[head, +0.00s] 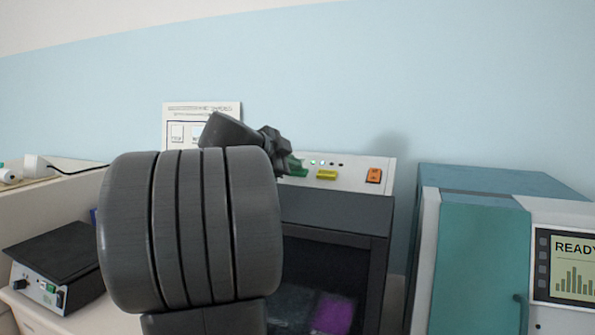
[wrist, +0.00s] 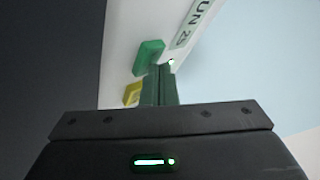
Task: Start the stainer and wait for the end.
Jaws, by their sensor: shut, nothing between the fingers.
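The stainer's white control panel (head: 350,175) stands behind my arm in the head view. It carries a green button (head: 297,168), a yellow button (head: 327,175) and an orange switch (head: 374,175). Small lights sit above the buttons, some lit. In the wrist view the green button (wrist: 148,56) is just left of the tips of my shut, empty gripper (wrist: 161,72); I cannot tell whether they touch. The yellow button (wrist: 132,94) is lower left. A partly cut-off label (wrist: 194,26) ends in "UN 25". The stainer's dark window (head: 310,275) shows a purple patch.
A teal and white machine (head: 480,250) stands at the right; its screen (head: 575,268) starts with "READY". A black-topped device (head: 55,255) is at the left. A paper notice (head: 203,107) is behind my arm, which hides much of the middle.

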